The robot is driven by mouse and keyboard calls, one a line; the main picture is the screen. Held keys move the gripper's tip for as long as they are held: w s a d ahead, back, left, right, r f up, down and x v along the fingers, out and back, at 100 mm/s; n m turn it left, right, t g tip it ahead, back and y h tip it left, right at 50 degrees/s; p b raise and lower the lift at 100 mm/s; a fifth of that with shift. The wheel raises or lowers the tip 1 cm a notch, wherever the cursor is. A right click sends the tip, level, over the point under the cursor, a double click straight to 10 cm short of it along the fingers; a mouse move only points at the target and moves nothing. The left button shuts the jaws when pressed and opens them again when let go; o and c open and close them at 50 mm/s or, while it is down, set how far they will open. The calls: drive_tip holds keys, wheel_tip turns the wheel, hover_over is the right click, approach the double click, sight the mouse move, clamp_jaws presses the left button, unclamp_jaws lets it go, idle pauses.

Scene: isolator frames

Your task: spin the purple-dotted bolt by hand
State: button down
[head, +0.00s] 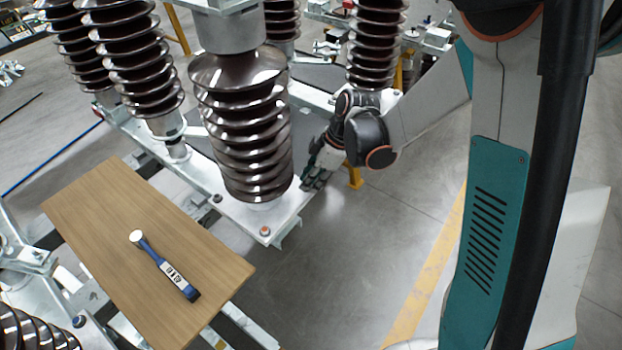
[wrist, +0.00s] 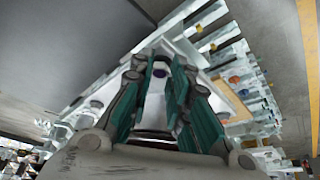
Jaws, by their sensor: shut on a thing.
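The purple-dotted bolt (wrist: 159,72) shows in the wrist view as a dark purplish spot between my fingertips. My gripper (wrist: 158,78) has its teal fingers on both sides of it and is shut on it. In the head view my gripper (head: 313,178) reaches down to the right edge of the pale metal base plate (head: 288,215), just right of the big brown insulator (head: 245,130). The bolt is hidden there behind the gripper and wrist. The wrist view is too small to show how far down the bolt the fingers sit.
An orange-dotted bolt (head: 265,231) and a blue-dotted bolt (head: 217,198) sit on the same frame. A wooden board (head: 90,205) carries a blue-handled tool (head: 165,266). More ribbed insulators (head: 376,45) stand behind. The floor right of the frame is clear.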

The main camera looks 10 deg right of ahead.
drive_tip(key=m, duration=0.2)
drive_tip(key=m+t, duration=0.1)
drive_tip(key=m, duration=0.1)
drive_tip(key=m+t+h+b, duration=0.1)
drive_tip(key=m, duration=0.1)
drive_tip(key=shift+s+a, duration=0.2)
drive_tip(key=shift+s, duration=0.1)
drive_tip(key=m+h, duration=0.1)
drive_tip(key=m, duration=0.2)
drive_tip(key=m+t+h, duration=0.1)
drive_tip(key=m, duration=0.1)
drive_tip(key=shift+s+a+m+t, duration=0.2)
drive_tip(key=shift+m+t, duration=0.1)
drive_tip(key=shift+m, duration=0.1)
drive_tip(key=c, duration=1.5)
unclamp_jaws()
drive_tip(key=shift+w, duration=0.1)
